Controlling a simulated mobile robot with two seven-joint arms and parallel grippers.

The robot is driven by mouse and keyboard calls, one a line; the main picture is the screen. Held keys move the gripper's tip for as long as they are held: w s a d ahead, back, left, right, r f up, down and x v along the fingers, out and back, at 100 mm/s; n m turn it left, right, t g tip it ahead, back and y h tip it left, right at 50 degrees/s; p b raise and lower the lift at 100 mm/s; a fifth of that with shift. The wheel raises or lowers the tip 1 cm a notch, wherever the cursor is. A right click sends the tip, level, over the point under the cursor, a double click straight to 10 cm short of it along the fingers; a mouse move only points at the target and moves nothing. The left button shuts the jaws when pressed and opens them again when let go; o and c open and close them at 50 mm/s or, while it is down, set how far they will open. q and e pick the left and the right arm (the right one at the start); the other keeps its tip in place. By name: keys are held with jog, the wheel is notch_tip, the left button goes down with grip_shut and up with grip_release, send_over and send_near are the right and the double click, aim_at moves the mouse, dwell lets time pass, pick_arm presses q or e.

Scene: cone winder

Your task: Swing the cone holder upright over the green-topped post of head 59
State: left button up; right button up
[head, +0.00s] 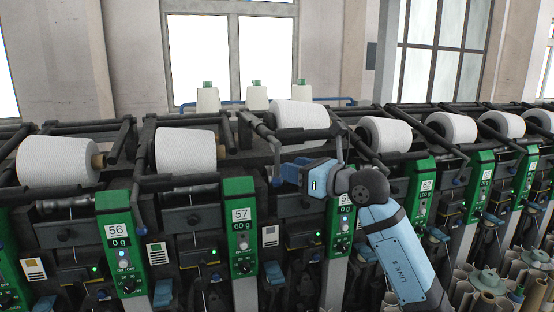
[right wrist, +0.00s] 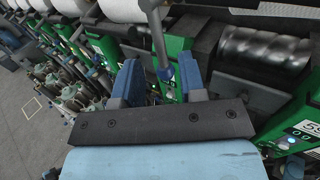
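The white cone (head: 300,115) in the middle sits in a dark cone holder (head: 262,130), tilted back above the machine. The green-topped post (head: 345,222) below it is partly covered by my right arm; its number is cut off in the head view. In the right wrist view a green panel at the lower right reads what looks like 59 (right wrist: 312,128). My right gripper (head: 318,172) is in front of the holder. In the wrist view its blue fingers (right wrist: 160,84) stand apart, with a grey lever with a blue tip (right wrist: 164,72) between them; contact is unclear. My left gripper is out of view.
Posts 56 (head: 118,230) and 57 (head: 240,215) stand to the left, with a white cone (head: 186,150) above. More heads with cones (head: 385,134) run to the right. Spare cones (head: 256,98) stand behind. A bare black drum (right wrist: 262,50) shows in the wrist view.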

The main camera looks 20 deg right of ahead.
aim_at(279, 164)
jog(key=p+x, duration=0.1)
jog(key=x, duration=0.4)
jog(key=shift+w+a, duration=0.15)
jog(key=shift+w, duration=0.05)
grip_shut()
